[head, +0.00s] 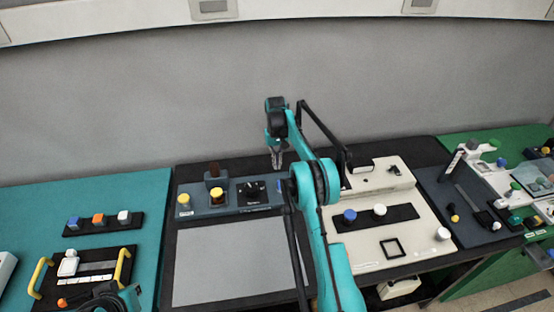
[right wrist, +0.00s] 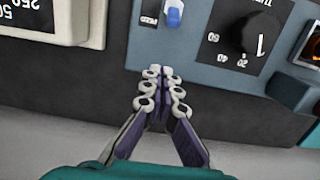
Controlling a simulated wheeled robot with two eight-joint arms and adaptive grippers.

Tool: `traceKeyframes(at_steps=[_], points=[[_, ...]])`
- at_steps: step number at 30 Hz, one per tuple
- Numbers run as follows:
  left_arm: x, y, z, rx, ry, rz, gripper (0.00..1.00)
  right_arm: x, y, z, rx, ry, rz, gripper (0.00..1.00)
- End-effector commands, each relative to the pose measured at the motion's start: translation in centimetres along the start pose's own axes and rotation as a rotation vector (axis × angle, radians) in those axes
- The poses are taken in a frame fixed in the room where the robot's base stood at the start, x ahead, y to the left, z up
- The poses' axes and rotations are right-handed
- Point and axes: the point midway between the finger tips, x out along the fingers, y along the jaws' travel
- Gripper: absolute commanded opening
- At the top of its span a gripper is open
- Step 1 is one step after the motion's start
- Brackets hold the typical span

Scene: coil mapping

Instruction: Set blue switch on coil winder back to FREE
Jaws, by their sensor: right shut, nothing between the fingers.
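The blue switch (right wrist: 173,10) shows at the top of the right wrist view, with a pale end and a small black label beside it. Its lever position is hard to read. It sits on the grey-blue coil winder panel (right wrist: 205,82), left of a black dial (right wrist: 252,35). In the head view the panel (head: 232,209) is at the back of the centre table, with the small blue switch (head: 281,187) near its right end. My right gripper (head: 277,167) is shut and empty, pointing down near the panel; its fingertips (right wrist: 162,78) appear apart from the switch. My left gripper (head: 118,298) is partly visible at lower left.
Yellow knobs (head: 217,194) stand on the panel's left part. A grey mat (head: 235,265) lies in front. A cream unit (head: 385,230) with blue and white knobs is at right. A teal table (head: 30,210) holds a block rack (head: 103,223) and a yellow-handled tray (head: 85,282).

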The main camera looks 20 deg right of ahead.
Motion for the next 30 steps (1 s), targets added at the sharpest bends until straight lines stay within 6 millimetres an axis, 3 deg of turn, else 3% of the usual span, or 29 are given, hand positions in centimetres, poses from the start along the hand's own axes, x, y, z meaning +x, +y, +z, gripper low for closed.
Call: traceKeyframes(at_steps=[1, 6, 15, 30], points=[[0.5, 0.0, 0.3, 0.0, 0.0, 0.0, 0.0, 1.5, 0.0, 0.0, 0.0, 0.0, 0.0, 0.0], [1.2, 0.0, 0.9, 0.0, 0.0, 0.0, 0.0, 4.7, 0.0, 0.1, 0.0, 0.0, 0.0, 0.0], [1.7, 0.0, 1.2, 0.0, 0.0, 0.0, 0.0, 3.2, 0.0, 3.2, 0.0, 0.0, 0.0, 0.0], [1.7, 0.0, 1.2, 0.0, 0.0, 0.0, 0.0, 2.9, 0.0, 3.8, 0.0, 0.001, 0.0, 0.0]])
